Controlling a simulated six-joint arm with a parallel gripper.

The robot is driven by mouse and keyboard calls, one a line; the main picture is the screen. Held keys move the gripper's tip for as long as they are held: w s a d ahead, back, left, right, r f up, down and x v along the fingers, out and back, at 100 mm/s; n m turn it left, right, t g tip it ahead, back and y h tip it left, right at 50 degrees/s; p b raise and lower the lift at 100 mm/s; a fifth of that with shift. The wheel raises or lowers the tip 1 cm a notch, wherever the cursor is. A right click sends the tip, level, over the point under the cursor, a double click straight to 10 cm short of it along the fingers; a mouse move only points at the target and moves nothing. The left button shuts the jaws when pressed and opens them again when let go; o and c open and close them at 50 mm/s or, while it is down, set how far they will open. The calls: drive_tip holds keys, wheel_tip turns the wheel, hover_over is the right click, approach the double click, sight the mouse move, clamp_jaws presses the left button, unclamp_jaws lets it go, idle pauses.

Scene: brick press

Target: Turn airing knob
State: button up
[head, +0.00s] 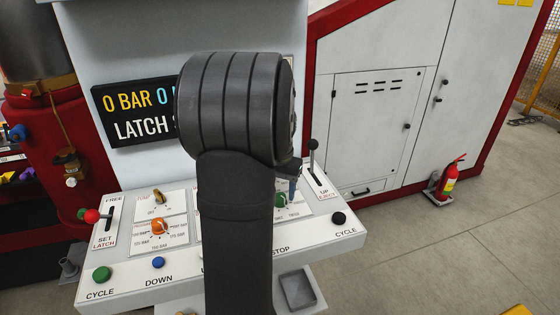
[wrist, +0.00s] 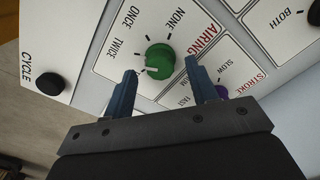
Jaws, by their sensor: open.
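The airing knob is a green round knob (wrist: 160,58) on a white panel plate marked NONE, ONCE and TWICE. Its pale mark faces lower left in the wrist view, toward the tick by TWICE. In the head view the green knob (head: 281,201) shows partly beside my dark arm. My gripper (wrist: 160,74) is open, with one blue finger on each side of the knob in the wrist view. Gaps show between knob and fingers. I cannot tell how deep the tips reach around it. In the head view only a bit of blue finger (head: 293,186) shows.
A purple knob (wrist: 221,91) for stroke sits close by my right finger. A black CYCLE button (wrist: 50,82) is at the panel's left. In the head view, the eject lever (head: 313,160) stands right of the green knob, and an orange knob (head: 159,227) is at left.

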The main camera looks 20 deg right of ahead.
wheel_tip(320, 180, up, 16)
drive_tip(key=shift+f, duration=0.25)
drive_tip(key=shift+f, duration=0.15)
wheel_tip(320, 180, down, 17)
drive_tip(key=shift+f, duration=0.15)
idle(0.7)
